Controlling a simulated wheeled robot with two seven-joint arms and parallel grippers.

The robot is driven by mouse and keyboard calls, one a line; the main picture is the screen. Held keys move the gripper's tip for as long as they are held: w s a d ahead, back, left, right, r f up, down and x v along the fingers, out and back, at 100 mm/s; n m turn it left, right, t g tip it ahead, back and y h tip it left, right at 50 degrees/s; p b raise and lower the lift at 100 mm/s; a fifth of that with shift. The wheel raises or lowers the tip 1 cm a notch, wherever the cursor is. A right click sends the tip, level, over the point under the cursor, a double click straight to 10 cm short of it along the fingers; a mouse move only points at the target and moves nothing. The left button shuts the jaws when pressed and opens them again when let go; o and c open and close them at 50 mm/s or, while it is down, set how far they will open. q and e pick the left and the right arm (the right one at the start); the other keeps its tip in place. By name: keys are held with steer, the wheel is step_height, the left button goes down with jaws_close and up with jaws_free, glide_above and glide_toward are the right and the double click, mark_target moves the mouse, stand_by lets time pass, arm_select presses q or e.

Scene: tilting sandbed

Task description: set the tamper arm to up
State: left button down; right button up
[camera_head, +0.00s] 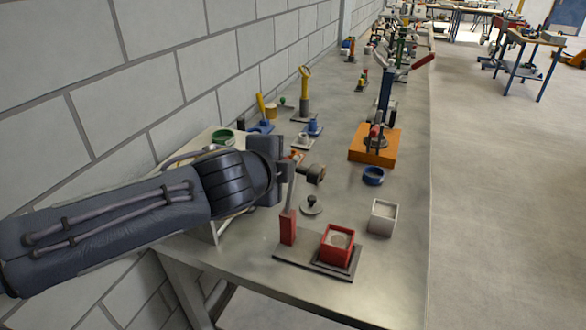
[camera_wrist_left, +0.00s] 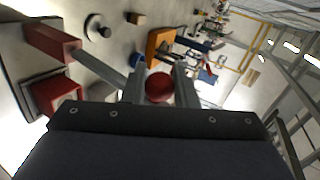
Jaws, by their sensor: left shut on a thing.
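The tamper stands on a dark base plate near the front of the bench, with a red post (camera_head: 288,228) and a grey arm (camera_head: 290,195) that rises steeply from it, leaning slightly right. In the left wrist view the arm (camera_wrist_left: 98,68) runs from the red post (camera_wrist_left: 52,42) to a red ball knob (camera_wrist_left: 159,87). My left gripper (camera_head: 290,172) is shut on the knob at the arm's upper end, with a finger on each side. A red sand box (camera_head: 337,243) sits beside the post. My right gripper is out of view.
A white open box (camera_head: 383,217), a blue ring (camera_head: 373,176) and an orange block (camera_head: 375,145) with a clamp stand right of the tamper. A small grey disc with a knob (camera_head: 311,207) lies behind it. The block wall (camera_head: 150,70) borders the bench at left.

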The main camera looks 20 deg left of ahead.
arm_select(q)
steer(key=shift+a+f+n+h, duration=0.15)
steer(key=shift+a+n+h, duration=0.15)
steer(key=shift+a, duration=0.25)
steer(key=c, duration=1.5)
jaws_free()
steer(key=shift+a, duration=0.1)
steer(key=v, duration=0.7)
steer(key=shift+s, duration=0.35)
